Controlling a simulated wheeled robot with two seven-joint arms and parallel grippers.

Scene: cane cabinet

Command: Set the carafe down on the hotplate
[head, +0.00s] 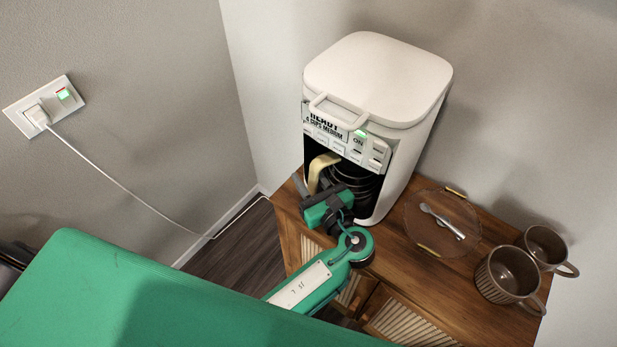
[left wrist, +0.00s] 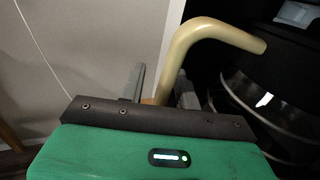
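The glass carafe (head: 358,185) stands in the dark bay of the white coffee machine (head: 378,75). Its cream handle (head: 321,168) points out to the front left. In the left wrist view the handle (left wrist: 187,45) bends down between my fingers, and the glass carafe (left wrist: 262,112) is at the right. My left gripper (head: 316,187) is at the lower handle, with a finger on either side. A gap shows between the left finger and the handle, so the left gripper (left wrist: 162,85) looks open. The hotplate is hidden. My right gripper is not in view.
The machine stands on a wooden cabinet (head: 402,246). To its right are a round glass tray (head: 416,218) with a spoon (head: 441,221) and two brown mugs (head: 507,273) (head: 546,246). A white cord (head: 125,190) runs from the wall socket (head: 43,105).

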